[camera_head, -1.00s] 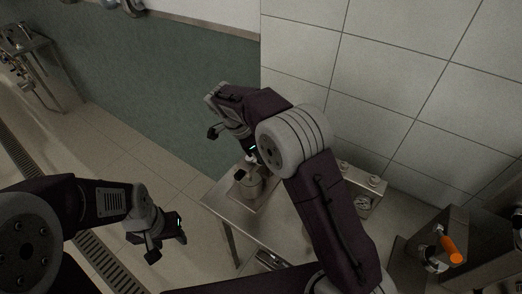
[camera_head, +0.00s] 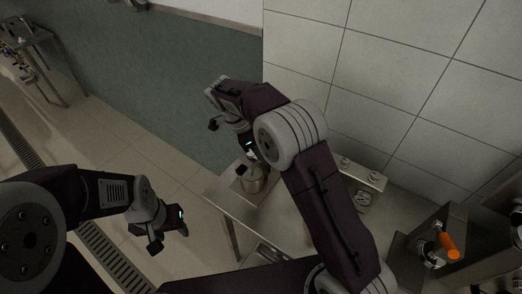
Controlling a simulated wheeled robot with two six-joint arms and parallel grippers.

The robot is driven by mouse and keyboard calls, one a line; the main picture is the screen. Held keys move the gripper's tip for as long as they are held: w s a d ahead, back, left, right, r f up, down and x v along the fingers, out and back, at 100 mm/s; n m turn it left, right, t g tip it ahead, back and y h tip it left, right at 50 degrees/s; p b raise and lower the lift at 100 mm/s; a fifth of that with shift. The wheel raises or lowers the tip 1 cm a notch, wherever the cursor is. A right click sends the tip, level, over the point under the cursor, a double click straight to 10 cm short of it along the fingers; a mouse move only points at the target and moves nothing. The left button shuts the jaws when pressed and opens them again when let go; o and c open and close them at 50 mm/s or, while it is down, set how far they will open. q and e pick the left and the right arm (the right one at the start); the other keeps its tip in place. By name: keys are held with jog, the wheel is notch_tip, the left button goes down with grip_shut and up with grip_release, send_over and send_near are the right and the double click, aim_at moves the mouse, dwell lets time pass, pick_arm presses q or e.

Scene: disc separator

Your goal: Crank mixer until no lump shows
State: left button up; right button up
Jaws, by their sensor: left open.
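A small steel pot (camera_head: 253,183), which seems to be the mixer, stands on the steel table at the middle of the head view. A dark part shows at its rim. My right gripper (camera_head: 247,154) is just above the pot, pointing down at its top. My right forearm and the small scale hide its fingertips, so I cannot tell whether it grips a crank. The inside of the pot and any lump cannot be made out. My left gripper (camera_head: 163,233) is open and empty, above the floor left of the table.
The steel table (camera_head: 228,209) has bare metal around the pot. A steel unit with knobs and a gauge (camera_head: 361,190) stands at the tiled wall. A steel box with an orange handle (camera_head: 449,245) is at lower right. A floor drain grate (camera_head: 112,262) runs at lower left.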

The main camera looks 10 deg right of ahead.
aim_at(251, 162)
jog(key=shift+r, duration=0.1)
jog(key=v, duration=0.8)
jog(key=shift+a+r, duration=0.25)
jog(key=shift+r, duration=0.1)
